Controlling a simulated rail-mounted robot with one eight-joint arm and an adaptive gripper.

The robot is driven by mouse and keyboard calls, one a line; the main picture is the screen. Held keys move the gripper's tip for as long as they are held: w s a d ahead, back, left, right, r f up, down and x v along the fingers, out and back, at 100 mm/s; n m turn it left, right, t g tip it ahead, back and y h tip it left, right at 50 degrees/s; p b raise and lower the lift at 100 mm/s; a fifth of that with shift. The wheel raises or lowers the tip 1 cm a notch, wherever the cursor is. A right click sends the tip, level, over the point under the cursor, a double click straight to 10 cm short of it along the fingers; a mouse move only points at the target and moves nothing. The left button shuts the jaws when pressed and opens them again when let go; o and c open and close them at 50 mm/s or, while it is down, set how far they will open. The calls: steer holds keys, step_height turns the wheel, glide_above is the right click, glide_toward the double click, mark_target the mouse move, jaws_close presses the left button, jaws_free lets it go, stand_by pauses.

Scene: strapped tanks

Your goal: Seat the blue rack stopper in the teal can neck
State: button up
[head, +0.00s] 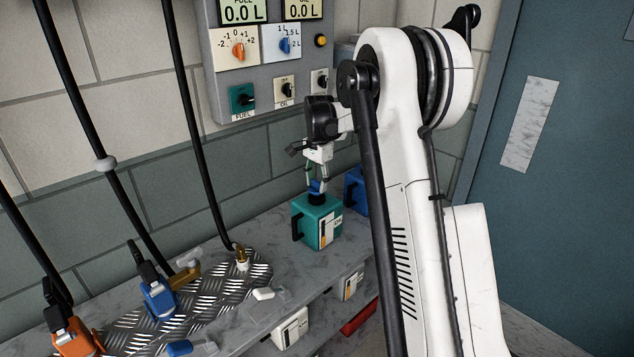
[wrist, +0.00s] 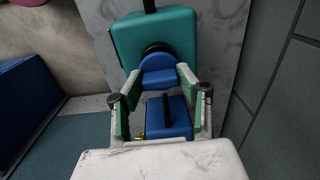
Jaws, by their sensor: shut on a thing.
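The teal can (head: 312,226) stands upright on the grey bench in the head view, with a black handle on its left side. Its black neck (head: 317,199) faces up. My gripper (head: 317,182) points down over the neck, shut on the blue rack stopper (head: 316,187). In the wrist view the stopper (wrist: 160,77) lies between the two green-padded fingers, at the dark neck of the teal can (wrist: 178,32). The stopper is at or just over the neck. I cannot tell whether it is inside, as it hides most of the opening.
A blue can (head: 354,188) stands close behind the teal can, partly hidden by my arm. Orange (head: 75,335) and blue (head: 158,298) nozzles with hoses sit on the tread plate at left. A white stopper (head: 263,293) lies before the can. A control panel (head: 262,75) is above.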

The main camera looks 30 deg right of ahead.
mark_target(318, 182)
steer(key=shift+f+b, duration=0.6)
steer(key=shift+f, duration=0.35)
steer(key=o, duration=1.3)
steer(key=shift+o, duration=0.2)
steer(key=shift+r, duration=0.1)
step_height(318, 182, up, 12)
steer(key=shift+s, duration=0.2)
steer(key=shift+d, duration=0.1)
